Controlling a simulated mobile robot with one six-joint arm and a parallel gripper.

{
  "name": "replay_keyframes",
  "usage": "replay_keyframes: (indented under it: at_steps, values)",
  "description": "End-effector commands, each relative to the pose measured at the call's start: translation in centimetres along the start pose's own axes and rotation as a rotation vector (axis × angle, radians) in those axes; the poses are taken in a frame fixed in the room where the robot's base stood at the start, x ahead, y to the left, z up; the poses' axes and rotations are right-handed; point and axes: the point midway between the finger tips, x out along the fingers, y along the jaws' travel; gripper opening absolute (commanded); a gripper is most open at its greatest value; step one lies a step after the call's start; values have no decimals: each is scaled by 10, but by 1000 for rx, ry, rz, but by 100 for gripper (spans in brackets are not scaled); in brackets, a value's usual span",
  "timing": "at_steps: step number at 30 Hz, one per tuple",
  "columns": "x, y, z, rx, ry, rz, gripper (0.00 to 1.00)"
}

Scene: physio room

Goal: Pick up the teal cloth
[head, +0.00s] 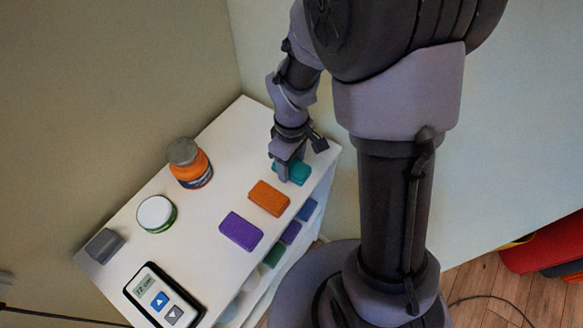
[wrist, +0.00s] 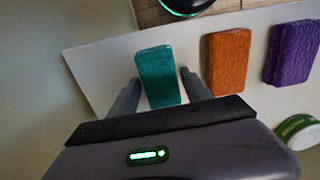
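The teal cloth (wrist: 158,76) is a folded, rounded block lying flat on the white top of the shelf unit. In the wrist view it lies between the two fingers of my gripper (wrist: 160,88), with a thin gap on either side. The fingers are spread and not closed on it. In the head view the teal cloth (head: 298,172) shows at the far right end of the top, partly hidden by my gripper (head: 284,172), which is right over its left part.
An orange cloth (head: 269,198) and a purple cloth (head: 241,231) lie in a row beside it. An orange jar (head: 192,172), a white-lidded tub (head: 156,214), a grey object (head: 104,245) and a remote-like device (head: 163,299) also stand on the white top (head: 195,237). A wall is behind.

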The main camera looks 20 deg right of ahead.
Motion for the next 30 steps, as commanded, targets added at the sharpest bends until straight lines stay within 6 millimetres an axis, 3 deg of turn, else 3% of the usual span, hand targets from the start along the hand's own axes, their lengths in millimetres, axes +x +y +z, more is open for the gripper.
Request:
replay_keyframes:
  at_steps: [1, 6, 7, 16, 23, 30]
  values:
    - [0, 0, 0, 0, 0, 0, 45]
    - [0, 0, 0, 0, 0, 0, 12]
    - [0, 0, 0, 0, 0, 0, 9]
    - [-6, 0, 0, 0, 1, 0, 9]
    - [-37, 0, 0, 1, 2, 1, 9]
    - [-42, -34, 31, -2, 0, 0, 9]
